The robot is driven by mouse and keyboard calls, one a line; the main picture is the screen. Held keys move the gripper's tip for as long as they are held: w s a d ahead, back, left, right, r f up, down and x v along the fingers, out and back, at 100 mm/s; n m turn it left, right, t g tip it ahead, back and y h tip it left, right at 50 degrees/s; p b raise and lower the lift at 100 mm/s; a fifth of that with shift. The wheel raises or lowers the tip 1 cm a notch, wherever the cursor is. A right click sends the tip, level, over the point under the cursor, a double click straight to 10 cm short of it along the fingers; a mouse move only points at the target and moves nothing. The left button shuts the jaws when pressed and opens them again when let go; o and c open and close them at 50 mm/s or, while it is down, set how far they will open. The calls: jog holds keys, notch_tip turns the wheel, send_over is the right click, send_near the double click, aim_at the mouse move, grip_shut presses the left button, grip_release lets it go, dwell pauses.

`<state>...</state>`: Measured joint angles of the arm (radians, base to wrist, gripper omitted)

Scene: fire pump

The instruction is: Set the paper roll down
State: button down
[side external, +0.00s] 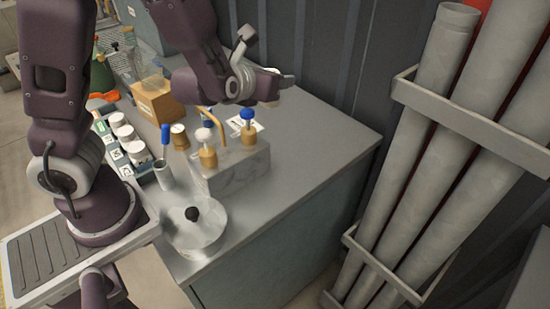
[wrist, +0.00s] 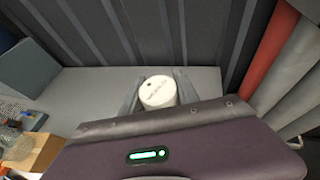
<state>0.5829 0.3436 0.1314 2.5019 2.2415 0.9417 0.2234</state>
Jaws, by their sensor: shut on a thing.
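The paper roll (wrist: 158,95) shows in the wrist view as a short white cylinder with small dark marks on its round end. It sits between the two grey fingers of my gripper (wrist: 158,82), which is shut on it. In the side view my gripper (side external: 268,86) is over the back part of the grey worktop (side external: 318,125), near the dark wall. There the roll is mostly hidden by the gripper. I cannot tell how high the roll is above the worktop.
A stone block (side external: 232,172) with blue-knobbed brass fittings stands in front of my gripper. A cardboard box (side external: 157,100), white-capped jars (side external: 123,133) and a clear round dish (side external: 195,235) are on the worktop. Grey pipes (side external: 425,150) stand at right. The worktop's right part is clear.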

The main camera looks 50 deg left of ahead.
jog(key=w+n+g+y, duration=0.1)
jog(key=w+n+y, duration=0.2)
jog(key=w, duration=0.2)
jog(key=f+n+g+y, duration=0.1)
jog(key=f+n+g, duration=0.1)
jog(key=f, duration=0.4)
jog(key=w+d+f+n+g+y, duration=0.1)
jog(key=f+n+g+y, duration=0.1)
jog(key=f, duration=0.4)
jog(key=d+f+n+g+y, duration=0.1)
jog(key=f+n+g+y, duration=0.1)
jog(key=f, duration=0.5)
jog(key=shift+w+n+g, duration=0.3)
jog(key=shift+n, duration=0.1)
jog(key=shift+d+f, duration=0.1)
jog(key=c, duration=0.9)
grip_release()
